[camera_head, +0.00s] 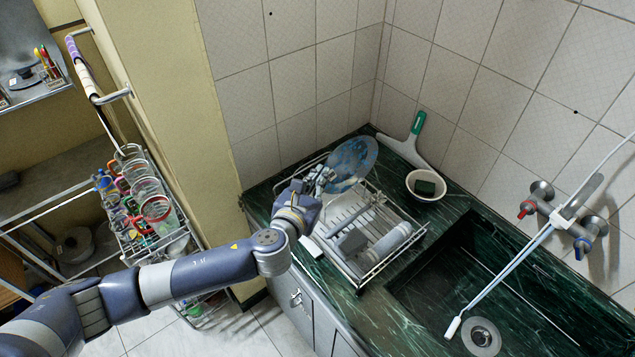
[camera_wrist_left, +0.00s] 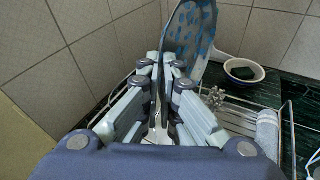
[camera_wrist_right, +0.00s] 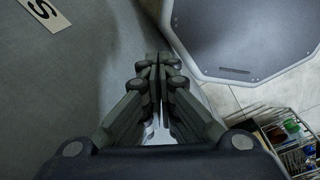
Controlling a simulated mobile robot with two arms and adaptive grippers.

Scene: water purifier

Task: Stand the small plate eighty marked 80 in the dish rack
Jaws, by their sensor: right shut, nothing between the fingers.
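A blue patterned plate (camera_head: 354,157) is at the back end of the wire dish rack (camera_head: 392,246), on edge and tilted; no number is readable on it. In the left wrist view the plate (camera_wrist_left: 190,35) rises straight ahead of the fingers. My left gripper (camera_head: 323,178) is at the plate's near lower-left edge. Its fingers (camera_wrist_left: 162,68) are close together, with the plate's edge between their tips. Whether the plate's bottom rests in the rack is hidden. My right gripper (camera_wrist_right: 155,62) is shut and empty, away from the counter.
The sink (camera_head: 480,270) is to the right. A glass-laden cart (camera_head: 150,235) is left.

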